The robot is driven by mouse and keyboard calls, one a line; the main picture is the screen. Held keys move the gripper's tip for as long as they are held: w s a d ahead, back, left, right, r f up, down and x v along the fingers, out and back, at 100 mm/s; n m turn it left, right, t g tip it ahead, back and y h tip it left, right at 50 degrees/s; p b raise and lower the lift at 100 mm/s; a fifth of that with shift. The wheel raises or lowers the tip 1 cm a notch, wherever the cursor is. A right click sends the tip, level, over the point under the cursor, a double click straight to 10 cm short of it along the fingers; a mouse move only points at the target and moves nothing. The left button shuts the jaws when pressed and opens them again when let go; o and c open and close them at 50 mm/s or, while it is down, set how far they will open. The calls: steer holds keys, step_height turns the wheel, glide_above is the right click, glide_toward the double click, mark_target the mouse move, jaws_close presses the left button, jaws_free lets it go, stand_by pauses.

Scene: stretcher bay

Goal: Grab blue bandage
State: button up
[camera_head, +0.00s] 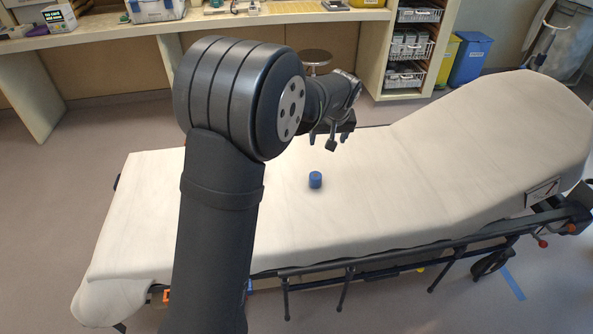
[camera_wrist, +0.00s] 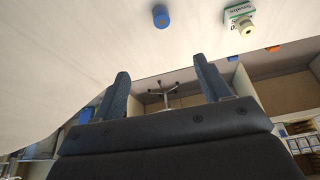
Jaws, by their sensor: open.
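The blue bandage (camera_head: 315,180) is a small blue roll standing on the white stretcher sheet, near the middle of the stretcher in the head view. It also shows at the top edge of the wrist view (camera_wrist: 161,16). My gripper (camera_head: 328,142) is above the sheet, farther back than the bandage and apart from it. In the wrist view its two fingers (camera_wrist: 164,84) are spread wide with nothing between them.
The stretcher (camera_head: 430,180) has a raised right end. In the wrist view, a white-and-green box (camera_wrist: 238,12) and a cream roll (camera_wrist: 247,28) lie to the bandage's right. A stool (camera_head: 315,57) and counter (camera_head: 270,18) stand behind. The sheet around the bandage is clear in the head view.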

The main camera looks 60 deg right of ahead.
steer(key=w+d+f+m+g+h, duration=0.1)
steer(key=w+d+f+m+g, duration=0.2)
steer(key=w+f+m, duration=0.7)
steer(key=n, duration=0.2)
glide_toward(315, 175)
steer(key=x, duration=0.5)
steer(key=shift+s+d, duration=0.15)
steer(key=shift+d, duration=0.05)
steer(key=shift+x, duration=2.6)
steer(key=shift+a, duration=0.2)
steer(key=c, duration=1.1)
